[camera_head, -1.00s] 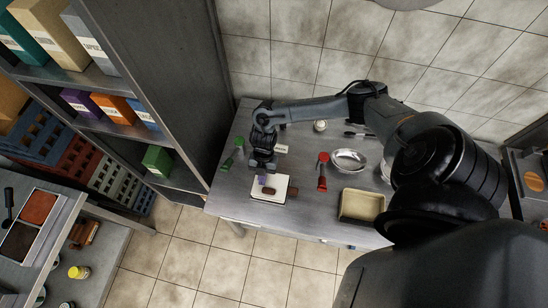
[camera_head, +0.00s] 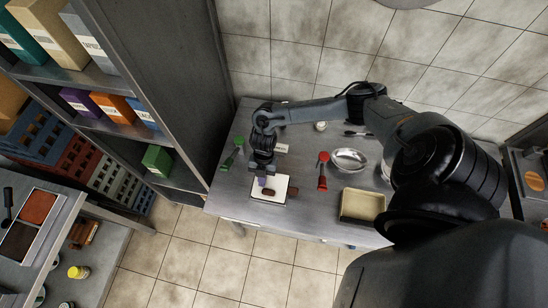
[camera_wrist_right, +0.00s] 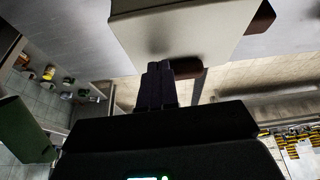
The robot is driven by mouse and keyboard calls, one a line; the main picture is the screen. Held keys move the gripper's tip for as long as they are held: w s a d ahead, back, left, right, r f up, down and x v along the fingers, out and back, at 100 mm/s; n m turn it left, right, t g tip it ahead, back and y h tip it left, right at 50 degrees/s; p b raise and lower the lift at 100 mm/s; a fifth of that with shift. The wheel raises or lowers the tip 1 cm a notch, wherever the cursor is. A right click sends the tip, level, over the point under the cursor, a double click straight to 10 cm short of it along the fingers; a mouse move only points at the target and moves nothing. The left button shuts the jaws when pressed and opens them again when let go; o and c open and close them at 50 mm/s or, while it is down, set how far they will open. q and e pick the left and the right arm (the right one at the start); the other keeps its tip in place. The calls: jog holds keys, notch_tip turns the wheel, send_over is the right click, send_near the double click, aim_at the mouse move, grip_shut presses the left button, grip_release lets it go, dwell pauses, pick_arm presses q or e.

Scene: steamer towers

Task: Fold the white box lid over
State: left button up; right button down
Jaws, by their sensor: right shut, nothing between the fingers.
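The white box (camera_head: 283,181) sits near the front left of the grey table and shows as a pale square. A small dark brown piece (camera_head: 269,191) shows over its middle. I cannot tell how far its lid is folded. My right gripper (camera_head: 262,181) is over the box's left part, fingers pointing down, shut and empty. In the right wrist view the white box (camera_wrist_right: 185,35) fills the top middle, and the shut fingers (camera_wrist_right: 158,70) are close at its lower edge; touching or apart is unclear. My left gripper is not in view.
A green-handled tool (camera_head: 233,153) lies to the left and a red one (camera_head: 323,170) to the right. A brown block (camera_head: 293,192) is beside the box. A metal bowl (camera_head: 349,160) and a cream tray (camera_head: 362,206) stand further right. A tall shelf (camera_head: 175,80) borders the table's left.

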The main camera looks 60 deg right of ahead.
jog(key=shift+d+p+v, duration=0.2)
jog(key=shift+p+v, duration=0.2)
jog(key=shift+v, duration=0.45)
jog(key=shift+d+p+v, duration=0.15)
jog(key=shift+p+v, duration=0.25)
jog(key=shift+v, duration=0.45)
jog(key=shift+w+d+r, duration=0.2)
jog(key=shift+d+r, duration=0.1)
jog(key=shift+d, duration=0.05)
